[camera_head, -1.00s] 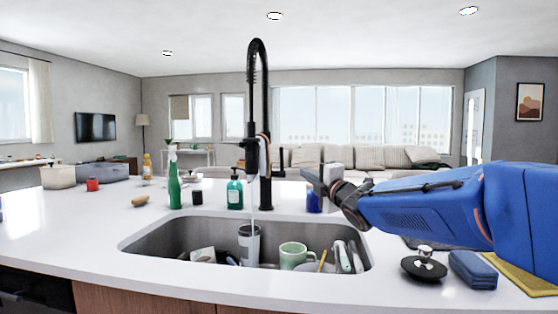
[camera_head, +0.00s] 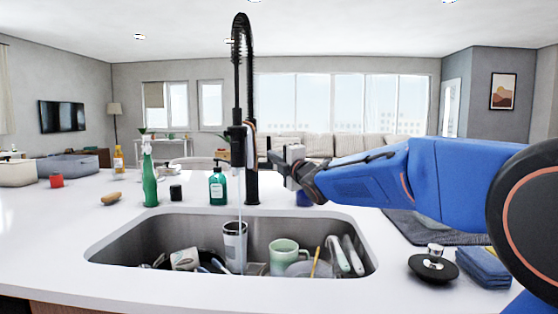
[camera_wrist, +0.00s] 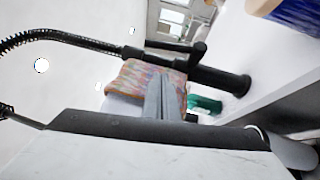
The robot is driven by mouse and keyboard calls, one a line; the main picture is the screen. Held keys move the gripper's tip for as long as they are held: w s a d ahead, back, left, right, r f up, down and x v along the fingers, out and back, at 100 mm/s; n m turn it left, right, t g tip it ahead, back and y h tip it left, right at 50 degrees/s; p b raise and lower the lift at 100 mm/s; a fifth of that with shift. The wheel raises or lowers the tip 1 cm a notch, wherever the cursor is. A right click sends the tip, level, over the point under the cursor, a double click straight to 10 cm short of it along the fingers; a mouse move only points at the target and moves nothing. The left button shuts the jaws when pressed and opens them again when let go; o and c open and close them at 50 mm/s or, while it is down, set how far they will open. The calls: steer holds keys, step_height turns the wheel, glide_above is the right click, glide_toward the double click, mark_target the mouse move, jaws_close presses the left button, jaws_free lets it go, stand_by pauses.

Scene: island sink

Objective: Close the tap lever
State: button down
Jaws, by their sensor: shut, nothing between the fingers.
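The black spring-neck tap (camera_head: 238,90) stands behind the sink, with a thin stream of water (camera_head: 241,215) falling from its spout. In the wrist view, the tap body (camera_wrist: 222,80) lies sideways, and a short dark rod that looks like the lever (camera_wrist: 197,52) sticks out from it. My gripper (camera_head: 274,156) is shut and empty, just right of the tap body at mid height. In the wrist view, its fingers (camera_wrist: 166,97) point towards the tap, in front of a colourful patterned piece (camera_wrist: 146,76). I cannot tell whether the fingers touch the lever.
The sink (camera_head: 105,250) holds a tumbler (camera_head: 234,236), a green mug (camera_head: 284,252) and other dishes. Left of the tap stand a green spray bottle (camera_head: 150,180) and a teal soap bottle (camera_head: 217,187). A black lid (camera_head: 432,269) and blue cloth (camera_head: 484,268) lie on the right counter.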

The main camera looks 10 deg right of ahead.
mark_target(269, 145)
steer(key=w+r, duration=0.1)
steer(key=w, duration=0.6)
steer(key=shift+w+d+r, duration=0.15)
steer(key=shift+d, duration=0.25)
steer(key=shift+w+d+r, duration=0.3)
steer(key=shift+w+r, duration=0.2)
steer(key=shift+w, duration=0.2)
